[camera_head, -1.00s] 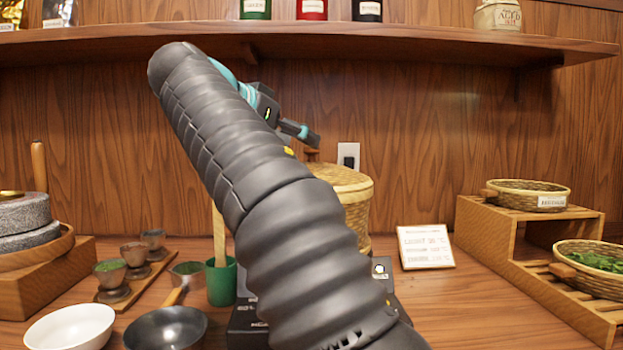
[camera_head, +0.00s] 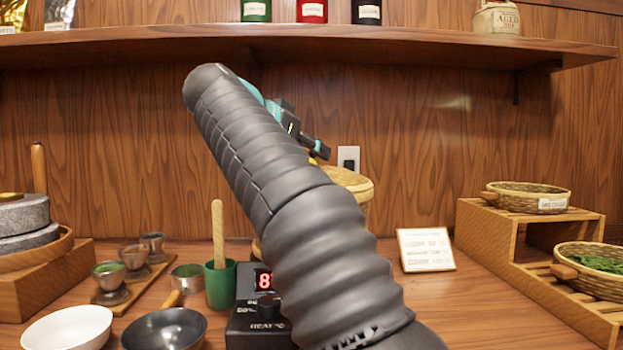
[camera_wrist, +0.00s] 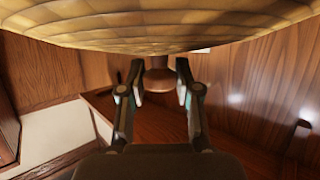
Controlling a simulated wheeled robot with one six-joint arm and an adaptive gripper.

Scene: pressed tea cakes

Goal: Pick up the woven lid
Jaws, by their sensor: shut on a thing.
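The woven lid is a round, tan weave with a brown wooden knob. My gripper is shut on the knob. In the head view my gripper (camera_head: 318,150) is partly hidden by my arm, just above the lid.
A heater with a red display (camera_head: 264,281) and a green cup (camera_head: 220,285) stand left of my arm. A white bowl (camera_head: 68,328) and black bowl (camera_head: 165,330) are at front left. A price card (camera_head: 426,250) and wooden stand (camera_head: 480,232) are right. A shelf (camera_head: 300,45) runs above.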

